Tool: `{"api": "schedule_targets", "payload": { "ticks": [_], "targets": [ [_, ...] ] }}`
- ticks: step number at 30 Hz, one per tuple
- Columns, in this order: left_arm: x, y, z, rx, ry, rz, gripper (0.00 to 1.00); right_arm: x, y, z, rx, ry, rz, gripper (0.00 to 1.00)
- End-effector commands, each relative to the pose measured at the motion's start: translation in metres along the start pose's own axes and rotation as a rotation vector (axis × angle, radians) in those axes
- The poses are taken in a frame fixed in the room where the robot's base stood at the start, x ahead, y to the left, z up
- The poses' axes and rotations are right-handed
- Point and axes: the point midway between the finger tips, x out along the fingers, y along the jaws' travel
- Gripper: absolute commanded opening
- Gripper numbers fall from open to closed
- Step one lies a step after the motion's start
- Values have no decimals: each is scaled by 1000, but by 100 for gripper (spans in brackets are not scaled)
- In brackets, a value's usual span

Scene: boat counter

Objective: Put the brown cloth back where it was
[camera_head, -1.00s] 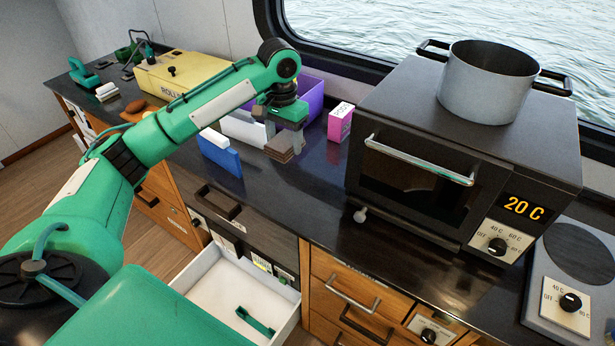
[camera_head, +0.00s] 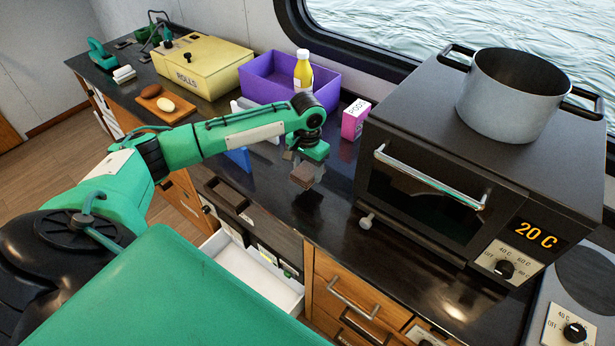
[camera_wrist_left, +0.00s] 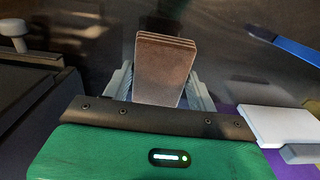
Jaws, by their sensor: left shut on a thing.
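The brown cloth (camera_head: 306,174) is a small folded, layered block. My left gripper (camera_head: 305,163) is shut on it and holds it over the dark counter (camera_head: 335,205), left of the oven. In the left wrist view the cloth (camera_wrist_left: 165,65) stands out between the two grey fingers of the left gripper (camera_wrist_left: 165,90). I cannot tell for sure whether the cloth touches the counter. My right gripper is not in view.
The black oven (camera_head: 420,195) with a pot (camera_head: 512,95) on top stands at the right. A pink box (camera_head: 354,120), a purple bin (camera_head: 270,80) and a blue panel (camera_head: 238,158) are behind and left. An open white drawer (camera_head: 262,278) juts out below the counter.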

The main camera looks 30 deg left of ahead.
Motion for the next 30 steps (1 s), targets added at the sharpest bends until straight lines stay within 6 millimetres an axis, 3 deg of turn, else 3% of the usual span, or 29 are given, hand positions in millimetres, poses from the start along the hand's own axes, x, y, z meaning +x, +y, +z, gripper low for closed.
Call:
{"api": "schedule_targets", "payload": {
  "ticks": [4,13,25,26,28,30],
  "targets": [
    [12,0,0,-1,-1,1,37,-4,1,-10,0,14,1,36],
    [51,0,0,0,-1,1,37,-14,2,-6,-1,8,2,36],
    [57,0,0,0,0,0,37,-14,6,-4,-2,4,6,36],
    [57,0,0,0,0,0,62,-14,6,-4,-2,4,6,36],
    [57,0,0,0,0,0,76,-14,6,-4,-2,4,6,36],
    [57,0,0,0,0,0,80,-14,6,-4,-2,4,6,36]
  ]
}}
